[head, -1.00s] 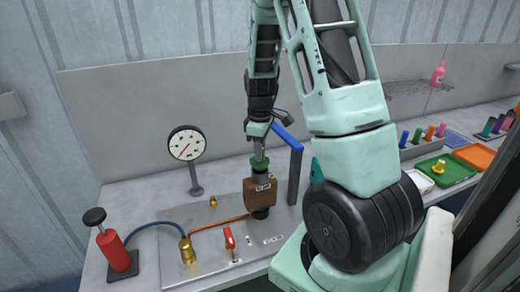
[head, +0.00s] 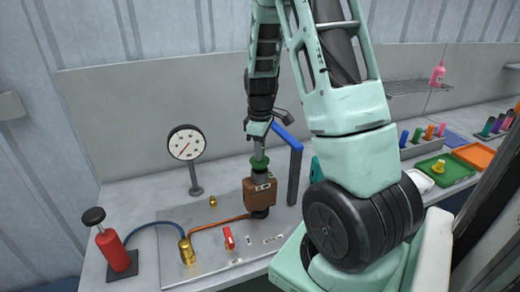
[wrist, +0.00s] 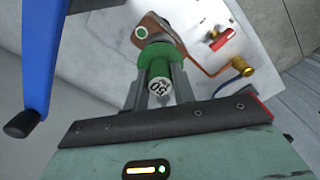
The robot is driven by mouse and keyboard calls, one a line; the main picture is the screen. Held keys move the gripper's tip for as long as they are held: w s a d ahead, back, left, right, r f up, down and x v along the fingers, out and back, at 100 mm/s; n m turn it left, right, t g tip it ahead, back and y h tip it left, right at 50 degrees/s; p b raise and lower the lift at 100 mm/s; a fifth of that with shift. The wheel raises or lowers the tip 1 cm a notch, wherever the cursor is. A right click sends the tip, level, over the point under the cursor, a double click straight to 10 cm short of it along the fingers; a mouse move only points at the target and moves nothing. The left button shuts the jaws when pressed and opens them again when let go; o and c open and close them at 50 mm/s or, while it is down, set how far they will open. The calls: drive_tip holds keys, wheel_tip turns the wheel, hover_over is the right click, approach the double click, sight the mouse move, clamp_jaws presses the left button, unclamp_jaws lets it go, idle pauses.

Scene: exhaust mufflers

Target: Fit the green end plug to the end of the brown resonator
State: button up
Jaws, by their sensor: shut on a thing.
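The brown resonator (head: 259,193) stands upright on the metal plate, with a dark fitting at its foot. Its brown body also shows at the top of the wrist view (wrist: 152,22). My gripper (head: 259,150) points down above it and is shut on the green end plug (head: 260,162). In the wrist view the plug (wrist: 152,56) sits between the fingers, its marked white end face towards the camera. The plug is at the resonator's upper end, roughly in line with it. The contact between them is partly hidden, so I cannot tell how far it is seated.
A blue-handled clamp or lever on a dark post (head: 294,175) stands close on the right of the resonator. A gauge (head: 186,143), a red pump (head: 113,250), a brass fitting (head: 187,252) and a red valve (head: 229,238) are on the left. Coloured trays (head: 447,183) lie far right.

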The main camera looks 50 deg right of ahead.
drive_tip(key=shift+f+b, duration=1.25)
drive_tip(key=shift+f, duration=0.3)
idle(0.6)
drive_tip(key=o, duration=1)
wheel_tip(320, 180, up, 18)
drive_tip(key=b, duration=0.3)
drive_tip(key=shift+f, duration=0.25)
